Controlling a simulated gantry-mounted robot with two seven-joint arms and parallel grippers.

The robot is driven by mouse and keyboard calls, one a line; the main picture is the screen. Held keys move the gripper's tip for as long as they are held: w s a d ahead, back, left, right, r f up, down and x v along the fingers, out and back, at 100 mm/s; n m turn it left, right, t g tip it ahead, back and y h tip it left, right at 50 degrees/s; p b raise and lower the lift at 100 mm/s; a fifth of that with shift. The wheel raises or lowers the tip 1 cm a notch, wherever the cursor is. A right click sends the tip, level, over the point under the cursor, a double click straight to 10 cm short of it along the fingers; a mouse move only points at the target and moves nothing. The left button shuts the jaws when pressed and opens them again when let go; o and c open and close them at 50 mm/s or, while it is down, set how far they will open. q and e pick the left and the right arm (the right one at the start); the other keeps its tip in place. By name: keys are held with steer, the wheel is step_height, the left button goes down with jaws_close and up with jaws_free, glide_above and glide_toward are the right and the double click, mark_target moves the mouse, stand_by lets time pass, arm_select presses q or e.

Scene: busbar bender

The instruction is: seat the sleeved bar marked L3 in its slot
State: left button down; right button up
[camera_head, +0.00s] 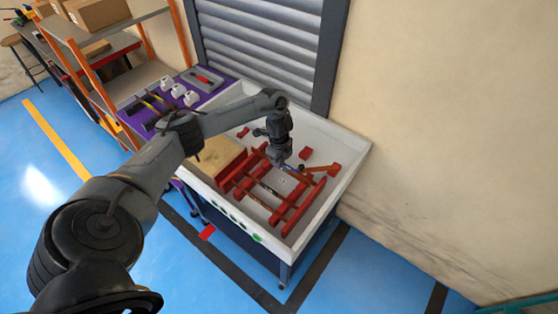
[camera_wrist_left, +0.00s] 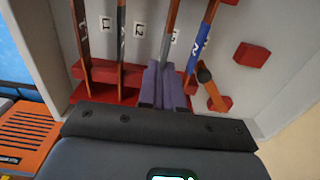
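Several sleeved copper bars run side by side across the red slotted rails in the white tray. In the left wrist view the grey-sleeved bar (camera_wrist_left: 167,47) is third from the left. Its own marking is not readable; the tray label beside it is partly covered. My left gripper (camera_wrist_left: 160,72), also in the head view (camera_head: 281,161), reaches down with its fingers closed around this bar. The fingers hide where the bar meets the near red rail (camera_wrist_left: 104,73), so I cannot tell whether it sits in the slot. My right gripper is not in view.
A copper piece (camera_head: 320,168) lies on red blocks at right. The white tray's walls (camera_head: 354,156) surround the rack.

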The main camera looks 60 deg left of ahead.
arm_select(q)
step_height(320, 180, down, 6)
steer(key=b, duration=0.3)
steer(key=shift+r, duration=0.15)
stand_by(0.8)
steer(key=shift+p, duration=0.3)
stand_by(0.6)
stand_by(0.6)
steer(key=shift+p, duration=0.3)
steer(key=shift+f, duration=0.2)
stand_by(0.5)
steer(key=shift+f+b, duration=0.85)
steer(key=shift+f, duration=0.35)
steer(key=c, duration=1.2)
jaws_free()
